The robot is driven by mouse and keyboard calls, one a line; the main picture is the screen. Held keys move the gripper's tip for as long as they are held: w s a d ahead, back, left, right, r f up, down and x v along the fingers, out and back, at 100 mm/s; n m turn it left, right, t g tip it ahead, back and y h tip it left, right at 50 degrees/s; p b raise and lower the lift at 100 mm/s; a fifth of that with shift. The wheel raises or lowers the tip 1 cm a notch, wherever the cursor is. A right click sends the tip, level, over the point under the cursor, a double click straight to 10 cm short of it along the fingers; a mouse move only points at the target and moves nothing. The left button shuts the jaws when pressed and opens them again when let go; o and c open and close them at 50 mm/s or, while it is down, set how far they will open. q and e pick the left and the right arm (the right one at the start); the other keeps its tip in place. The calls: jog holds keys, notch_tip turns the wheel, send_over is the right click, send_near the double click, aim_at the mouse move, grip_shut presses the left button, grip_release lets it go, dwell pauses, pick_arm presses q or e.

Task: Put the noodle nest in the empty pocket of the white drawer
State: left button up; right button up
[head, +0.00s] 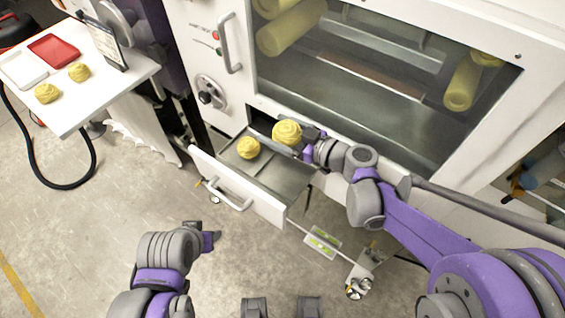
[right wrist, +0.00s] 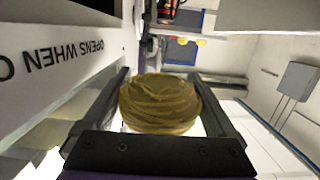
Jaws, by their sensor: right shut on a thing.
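A yellow noodle nest (head: 287,132) is held in my right gripper (head: 301,139) above the open white drawer (head: 236,192). In the right wrist view the nest (right wrist: 160,104) sits between the two fingers. A second nest (head: 248,148) lies inside the drawer, toward its left. The drawer floor (head: 285,178) to the right of that nest is bare; the dividers between pockets are hard to make out. The held nest and gripper hide part of the drawer's back. My left gripper (head: 211,240) is low at the front, away from the drawer; its finger opening is unclear.
A white side table (head: 112,84) at the left holds two more nests (head: 79,72), a red tray (head: 54,50), a white tray (head: 24,70) and a dark display (head: 103,44). The white machine (head: 213,110) rises behind the drawer. Open floor lies in front.

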aim_at(279, 169)
notch_tip(279, 169, down, 14)
jog(key=b, duration=0.2)
jog(key=shift+f+b, duration=0.25)
jog(key=shift+b, duration=0.05)
jog(key=shift+f, duration=0.1)
jog(key=shift+f+b, duration=0.55)
jog(key=shift+b, duration=0.05)
jog(key=o, duration=1.1)
jog(key=shift+r, duration=0.1)
jog(key=shift+r, duration=0.2)
jog(key=shift+s+d+r+p, duration=0.25)
jog(key=shift+d+r+p, duration=0.25)
jog(key=shift+p, duration=0.15)
jog(key=v, duration=1.1)
